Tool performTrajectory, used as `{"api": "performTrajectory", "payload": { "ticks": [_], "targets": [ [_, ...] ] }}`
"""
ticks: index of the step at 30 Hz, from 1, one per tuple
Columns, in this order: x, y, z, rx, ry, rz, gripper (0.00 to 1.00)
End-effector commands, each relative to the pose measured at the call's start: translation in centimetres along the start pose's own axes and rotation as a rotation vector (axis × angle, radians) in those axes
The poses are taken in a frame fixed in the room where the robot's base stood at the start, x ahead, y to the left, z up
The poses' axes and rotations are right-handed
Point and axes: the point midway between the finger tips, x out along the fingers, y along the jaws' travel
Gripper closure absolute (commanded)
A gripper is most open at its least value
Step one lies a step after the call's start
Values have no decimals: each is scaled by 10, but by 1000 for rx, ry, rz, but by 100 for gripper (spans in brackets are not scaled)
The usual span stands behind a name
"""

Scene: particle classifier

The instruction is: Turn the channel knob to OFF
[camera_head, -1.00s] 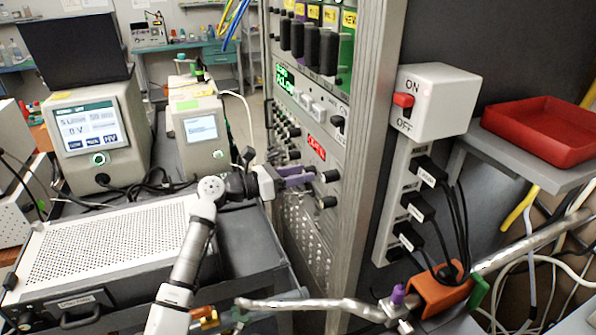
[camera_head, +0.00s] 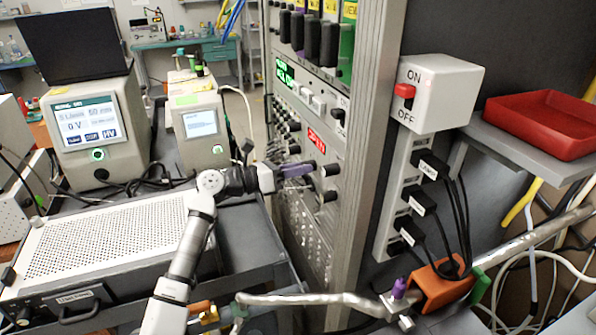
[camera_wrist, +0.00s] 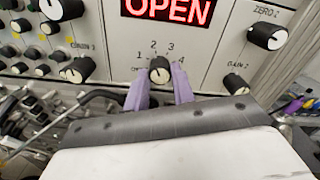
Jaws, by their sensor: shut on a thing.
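The channel knob (camera_wrist: 159,70) is a small black knob with a pale cap in the wrist view. It sits on the grey rack panel below a red OPEN display (camera_wrist: 168,9). Numbers 1 to 4 are printed around it, with a small label at its lower left that looks like OFF. My gripper (camera_wrist: 159,84) has its two purple fingers either side of the knob and is shut on it. The knob's pointer is too small to read surely. In the head view my gripper (camera_head: 297,170) reaches the rack panel from the left, and its fingers hide the knob.
Other knobs flank it, GAIN 2 (camera_wrist: 235,84) close on the right and GAIN 1 (camera_wrist: 77,69) on the left. A bent dark rod or cable (camera_wrist: 80,101) runs at the lower left. In the head view, the rack's metal post (camera_head: 366,150) stands right of my gripper.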

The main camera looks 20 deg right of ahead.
Motion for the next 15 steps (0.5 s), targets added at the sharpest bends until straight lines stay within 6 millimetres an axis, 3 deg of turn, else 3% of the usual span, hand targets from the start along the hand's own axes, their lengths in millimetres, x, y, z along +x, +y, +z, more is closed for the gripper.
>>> {"api": "performTrajectory", "payload": {
  "ticks": [15],
  "targets": [
    [-1,1,-1,-462,-4,0,98]
  ]
}}
